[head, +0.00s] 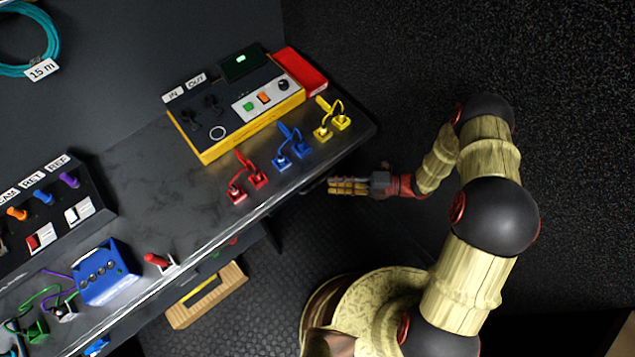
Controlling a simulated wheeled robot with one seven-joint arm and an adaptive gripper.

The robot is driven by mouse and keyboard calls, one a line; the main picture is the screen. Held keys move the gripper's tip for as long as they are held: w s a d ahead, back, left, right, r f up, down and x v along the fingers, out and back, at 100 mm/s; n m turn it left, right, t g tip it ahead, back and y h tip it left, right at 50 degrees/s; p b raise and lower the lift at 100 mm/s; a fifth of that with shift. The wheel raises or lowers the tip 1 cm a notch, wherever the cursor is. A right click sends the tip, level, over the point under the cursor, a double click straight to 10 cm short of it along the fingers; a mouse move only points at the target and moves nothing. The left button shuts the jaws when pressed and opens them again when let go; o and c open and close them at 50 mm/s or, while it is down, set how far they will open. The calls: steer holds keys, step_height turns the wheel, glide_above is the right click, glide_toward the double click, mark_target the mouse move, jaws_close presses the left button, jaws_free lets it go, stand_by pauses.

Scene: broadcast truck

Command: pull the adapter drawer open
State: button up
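My gripper (331,187) is at the right of the head view, beside the front edge of the counter, with its fingers pointing left. The fingers look close together, but their gap is too small to judge, and I see nothing held in them. A wooden box-like piece (217,300) with a yellow part inside shows below the counter's front edge, to the lower left of my gripper and well apart from it. I cannot tell whether it is the adapter drawer. No drawer front is clearly visible, and the counter hides what lies beneath it.
The dark counter (150,215) carries a yellow-sided device (235,120) and red, blue and yellow connector pairs (290,147) near its edge. A blue box (107,272) and a red switch (157,261) are at the lower left. Dark floor (290,240) lies open below my gripper.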

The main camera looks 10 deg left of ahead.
mark_target(317, 183)
steer(key=a, duration=0.2)
steer(key=a+b, duration=0.1)
steer(key=a, duration=0.1)
steer(key=a+f, duration=0.1)
steer(key=a, duration=0.1)
steer(key=shift+s+a, duration=0.3)
steer(key=shift+s, duration=0.05)
steer(key=shift+c, duration=0.8)
jaws_close()
